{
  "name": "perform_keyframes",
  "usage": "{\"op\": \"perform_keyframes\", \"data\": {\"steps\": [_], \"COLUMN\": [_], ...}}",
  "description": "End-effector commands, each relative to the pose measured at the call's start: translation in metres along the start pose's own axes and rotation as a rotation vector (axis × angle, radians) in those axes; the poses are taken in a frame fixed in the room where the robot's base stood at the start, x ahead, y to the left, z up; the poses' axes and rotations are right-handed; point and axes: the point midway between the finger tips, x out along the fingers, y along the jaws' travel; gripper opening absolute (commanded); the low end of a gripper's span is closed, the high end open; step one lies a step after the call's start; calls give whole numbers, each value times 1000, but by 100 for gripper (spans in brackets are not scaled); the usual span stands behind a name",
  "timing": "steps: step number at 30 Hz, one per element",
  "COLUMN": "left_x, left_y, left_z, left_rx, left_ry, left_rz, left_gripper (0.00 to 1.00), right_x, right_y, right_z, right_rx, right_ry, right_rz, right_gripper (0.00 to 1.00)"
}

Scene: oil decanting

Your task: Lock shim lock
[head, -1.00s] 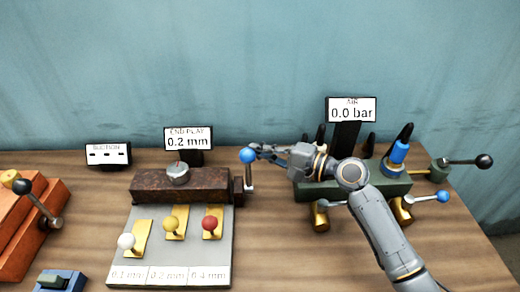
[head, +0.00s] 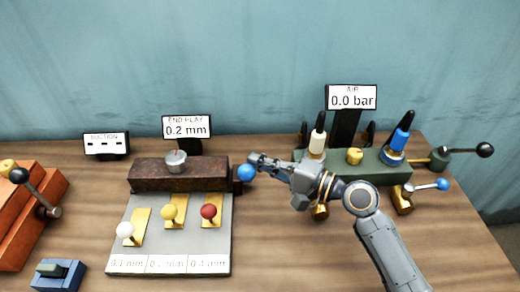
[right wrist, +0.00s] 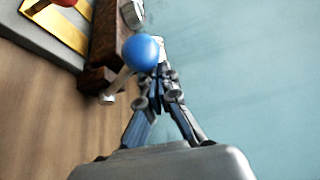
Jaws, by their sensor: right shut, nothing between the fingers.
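The shim lock is a lever with a blue ball knob (head: 247,172) at the right end of the dark brown block (head: 180,175). Its stem is hidden behind the knob in the head view. In the right wrist view the knob (right wrist: 141,52) covers part of the fingertips, and the pale stem runs down-left. My right gripper (head: 256,160) is shut and empty, with its fingertips right beside the knob on its far side; I cannot tell whether they touch. The end play display (head: 187,128) reads 0.2 mm. My left gripper is not in view.
A grey plate (head: 195,258) holds white, yellow and red knobs on brass pieces in front of the block. A green manifold (head: 345,168) with bottles and levers stands right, under the air display (head: 352,98) reading 0.0 bar. Orange blocks stand left.

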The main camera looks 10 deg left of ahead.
Motion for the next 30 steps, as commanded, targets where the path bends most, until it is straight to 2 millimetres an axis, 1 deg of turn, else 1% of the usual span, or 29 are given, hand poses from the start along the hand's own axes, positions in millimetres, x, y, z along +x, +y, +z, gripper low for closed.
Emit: {"op": "perform_keyframes", "data": {"steps": [1,3,12,21,30], "left_x": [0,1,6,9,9], "left_y": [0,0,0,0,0], "left_z": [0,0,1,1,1], "left_rx": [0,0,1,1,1], "left_ry": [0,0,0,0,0], "left_rz": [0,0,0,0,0], "left_gripper": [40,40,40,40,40], "right_x": [-2,-5,-13,-17,-17], "right_y": [4,8,22,31,34], "right_z": [6,12,26,34,36], "right_rx": [2,3,3,4,7], "right_ry": [-5,-6,-6,-10,-12], "right_rz": [1,1,0,2,7], "right_gripper": [0,0,0,0,0]}}
